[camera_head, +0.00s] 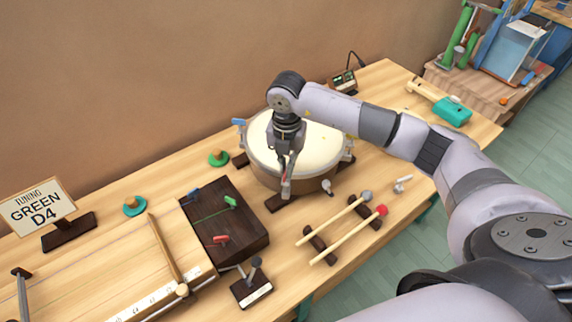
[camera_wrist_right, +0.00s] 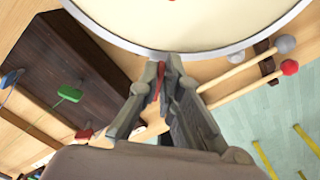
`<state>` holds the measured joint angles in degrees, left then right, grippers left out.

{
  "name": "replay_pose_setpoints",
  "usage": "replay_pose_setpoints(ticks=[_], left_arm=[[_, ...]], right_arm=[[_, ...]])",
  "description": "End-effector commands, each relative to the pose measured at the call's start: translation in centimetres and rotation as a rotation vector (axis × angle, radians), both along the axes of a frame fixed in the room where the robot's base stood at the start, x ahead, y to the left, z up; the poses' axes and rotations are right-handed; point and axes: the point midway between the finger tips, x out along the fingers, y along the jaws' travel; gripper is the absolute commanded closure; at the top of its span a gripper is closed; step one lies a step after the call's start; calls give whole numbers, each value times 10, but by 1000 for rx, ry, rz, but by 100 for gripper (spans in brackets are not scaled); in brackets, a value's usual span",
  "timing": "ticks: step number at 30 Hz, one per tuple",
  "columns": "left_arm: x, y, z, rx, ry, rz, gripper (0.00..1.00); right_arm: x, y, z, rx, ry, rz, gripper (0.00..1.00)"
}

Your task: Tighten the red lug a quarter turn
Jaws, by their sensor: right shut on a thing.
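The drum (camera_head: 320,148) has a cream head and a pale metal rim, and stands on dark wooden supports. My right gripper (camera_head: 287,184) reaches down over the drum's front edge, with its fingers pointing at the rim. In the right wrist view the gripper (camera_wrist_right: 161,80) is closed around the red lug (camera_wrist_right: 160,84), just outside the rim (camera_wrist_right: 190,57). Only a thin red strip of the lug shows between the fingers; its turn angle is hidden. A blue lug (camera_head: 238,121) shows on the drum's left side. My left gripper is not in view.
A dark wooden box (camera_head: 225,218) with blue, green and red pegs stands left of the drum. Two mallets (camera_head: 345,230) lie on rests in front. A sign (camera_head: 38,205) reads "TUNING GREEN D4". A small device (camera_head: 343,82) sits behind; a teal block (camera_head: 452,111) lies right.

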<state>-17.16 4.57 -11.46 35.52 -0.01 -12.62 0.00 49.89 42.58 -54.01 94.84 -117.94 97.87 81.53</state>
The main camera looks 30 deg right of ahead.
Motion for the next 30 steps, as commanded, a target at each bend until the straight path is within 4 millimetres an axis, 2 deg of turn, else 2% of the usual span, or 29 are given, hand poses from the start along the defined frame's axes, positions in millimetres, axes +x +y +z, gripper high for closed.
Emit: replay_pose_setpoints(ticks=[17, 18, 26, 30], left_arm=[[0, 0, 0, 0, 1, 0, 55], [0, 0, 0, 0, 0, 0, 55], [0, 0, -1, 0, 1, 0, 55], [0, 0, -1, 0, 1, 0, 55]], right_arm=[[1, -1, 1, 0, -4, -34, 100], [1, -1, 1, 0, -4, -34, 93], [0, 0, 1, 0, -1, -33, 76], [0, 0, 0, 0, -1, -33, 74]])
